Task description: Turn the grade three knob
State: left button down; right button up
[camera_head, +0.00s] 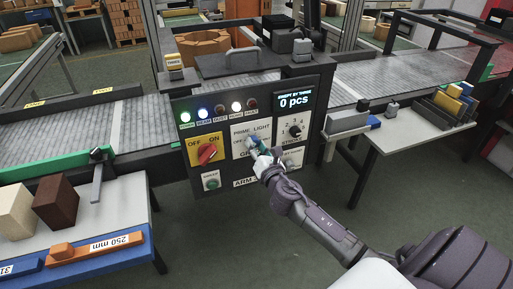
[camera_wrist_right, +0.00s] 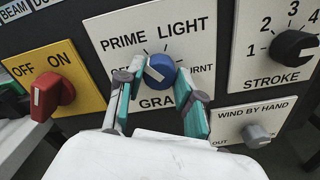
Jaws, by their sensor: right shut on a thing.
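The grade knob (camera_wrist_right: 160,69) is blue and round with a white pointer mark, on a white plate (camera_wrist_right: 112,60) lettered PRIME, LIGHT and, partly hidden, OFF, BURNT and GRADE. Its mark slants to the upper left in the right wrist view. My right gripper (camera_wrist_right: 158,88) has one green-padded finger on each side of the knob and is shut on it. In the head view my right gripper (camera_head: 261,153) reaches the panel from the lower right and covers most of the knob. My left gripper is not in view.
A red OFF/ON switch (camera_wrist_right: 50,95) sits left of the knob. A black STROKE dial (camera_wrist_right: 294,47) and a grey WIND BY HAND knob (camera_wrist_right: 256,136) sit to the right. A display (camera_head: 295,100) reads 0 pcs. Roller conveyors (camera_head: 60,131) run behind; the floor in front is clear.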

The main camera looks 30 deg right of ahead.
jog(key=m+p, duration=0.3)
jog(key=m, duration=2.1)
jog(key=shift+f, duration=0.15)
jog(key=shift+m, duration=0.3)
jog(key=o, duration=1.2)
jog(key=shift+c, duration=0.2)
jog(key=shift+s, duration=0.1)
jog(key=v, duration=1.2)
